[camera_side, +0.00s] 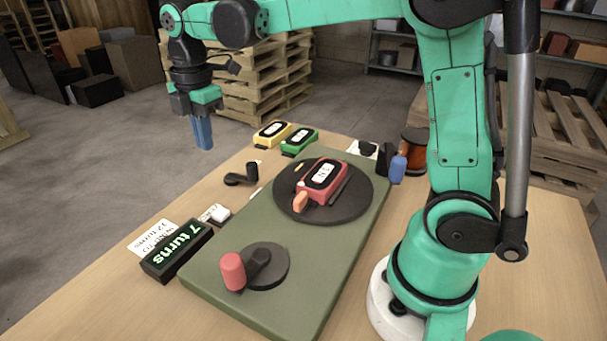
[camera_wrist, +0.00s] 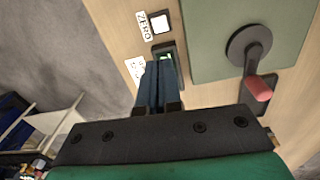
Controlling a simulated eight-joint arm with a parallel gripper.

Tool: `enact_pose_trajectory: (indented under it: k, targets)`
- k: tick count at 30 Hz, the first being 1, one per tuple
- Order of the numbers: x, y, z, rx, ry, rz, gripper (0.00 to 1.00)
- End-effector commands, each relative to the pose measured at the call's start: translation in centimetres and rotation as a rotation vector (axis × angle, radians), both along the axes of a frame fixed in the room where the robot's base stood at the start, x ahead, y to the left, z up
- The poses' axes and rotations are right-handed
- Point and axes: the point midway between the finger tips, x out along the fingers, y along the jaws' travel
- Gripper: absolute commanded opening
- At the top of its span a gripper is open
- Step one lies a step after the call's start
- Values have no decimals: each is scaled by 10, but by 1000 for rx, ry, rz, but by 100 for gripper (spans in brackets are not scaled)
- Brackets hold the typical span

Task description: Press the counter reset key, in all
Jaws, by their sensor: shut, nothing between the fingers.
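The reset key is a small white button (camera_side: 219,214) beside the counter display; in the wrist view the white key (camera_wrist: 160,23) sits next to a label reading ZERO (camera_wrist: 144,25). The black counter display (camera_side: 177,250) reads "7 turns" in green; in the wrist view the display (camera_wrist: 168,56) is partly hidden behind my fingers. My gripper (camera_side: 204,147) is shut and empty, pointing down. It is raised in the air by the table's far left edge in the side view, clear of the key. My gripper's fingers (camera_wrist: 157,72) also show in the wrist view.
A green board (camera_side: 205,284) carries a red-handled crank (camera_side: 233,271) and a dark turntable (camera_side: 352,205) holding a red device (camera_side: 321,185). Yellow (camera_side: 271,134) and green (camera_side: 299,141) devices stand behind. A black lever (camera_side: 240,178) and a white card (camera_side: 150,237) lie nearby.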

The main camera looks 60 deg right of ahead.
Motion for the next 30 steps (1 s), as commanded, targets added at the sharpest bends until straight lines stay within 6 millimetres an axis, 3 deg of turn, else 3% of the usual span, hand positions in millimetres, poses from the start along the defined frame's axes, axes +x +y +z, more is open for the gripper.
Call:
enact_pose_trajectory:
  k: [6,19,23,30]
  targets:
    - [6,0,-3,-1,33,85,0]
    - [6,0,-11,-1,32,84,0]
    - [6,0,-28,-1,31,84,0]
    - [6,0,-77,-1,31,83,0]
